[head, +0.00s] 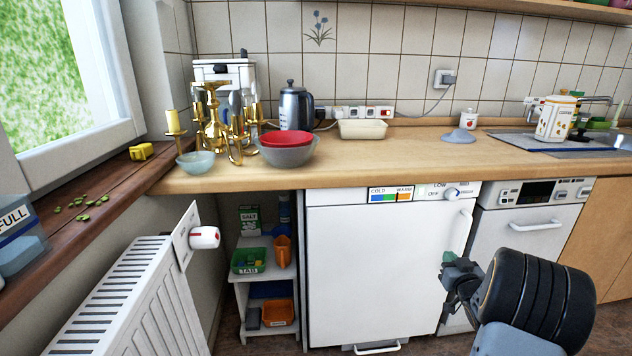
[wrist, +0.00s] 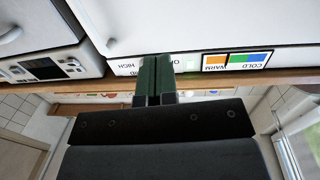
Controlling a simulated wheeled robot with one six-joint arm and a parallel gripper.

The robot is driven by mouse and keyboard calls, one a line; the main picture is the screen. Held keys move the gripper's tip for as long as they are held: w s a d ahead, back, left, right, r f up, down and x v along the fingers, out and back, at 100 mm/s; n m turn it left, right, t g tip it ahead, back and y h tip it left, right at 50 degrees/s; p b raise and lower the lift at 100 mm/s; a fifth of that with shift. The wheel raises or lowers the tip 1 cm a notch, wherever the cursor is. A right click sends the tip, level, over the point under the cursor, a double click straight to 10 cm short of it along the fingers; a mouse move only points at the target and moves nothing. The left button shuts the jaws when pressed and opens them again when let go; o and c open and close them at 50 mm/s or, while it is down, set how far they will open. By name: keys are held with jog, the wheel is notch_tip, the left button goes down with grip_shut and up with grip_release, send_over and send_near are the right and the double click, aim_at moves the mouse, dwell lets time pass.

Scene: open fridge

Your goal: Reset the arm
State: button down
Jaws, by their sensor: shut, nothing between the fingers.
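My arm reaches in from the lower right of the head view, in front of the white fridge (head: 375,265). My gripper (head: 449,259) is at the right side of the fridge front, below its handle (head: 462,232). In the wrist view, my gripper (wrist: 156,78) has its two dark green fingers together, with nothing between them. The fridge door looks closed in the head view. Its control strip (head: 400,195) has a cold-warm colour scale and a knob. The strip also shows upside down in the wrist view (wrist: 235,60). I cannot tell whether the fingers touch the fridge.
A dishwasher (head: 528,245) stands right of the fridge. The wooden counter (head: 372,165) above holds bowls, brass candlesticks and a kettle (head: 295,107). A small shelf (head: 258,272) and a radiator (head: 115,300) are at the left. The space before the fridge's left part looks clear.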

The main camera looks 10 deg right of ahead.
jog(key=s+a+r+g+p, duration=0.2)
jog(key=a+r+g+p, duration=0.2)
jog(key=a+r+p, duration=0.6)
jog(key=s+a+r+g+p, duration=0.1)
jog(key=a+r+g+p, duration=0.2)
jog(key=a+r+p, duration=0.7)
jog(key=s+a+r+n+g+y+p, duration=0.1)
jog(key=s+a+r+g+p, duration=0.2)
jog(key=s, duration=0.6)
jog(key=s+a+r+n+g+y+p, duration=0.1)
jog(key=s+a+r+g+y+p, duration=0.1)
jog(key=s+a+r+g+p, duration=0.2)
jog(key=shift+s+a+r+p, duration=1.7)
jog(key=shift+s+a+r, duration=0.85)
jog(key=shift+r, duration=0.7)
jog(key=shift+s+d, duration=0.15)
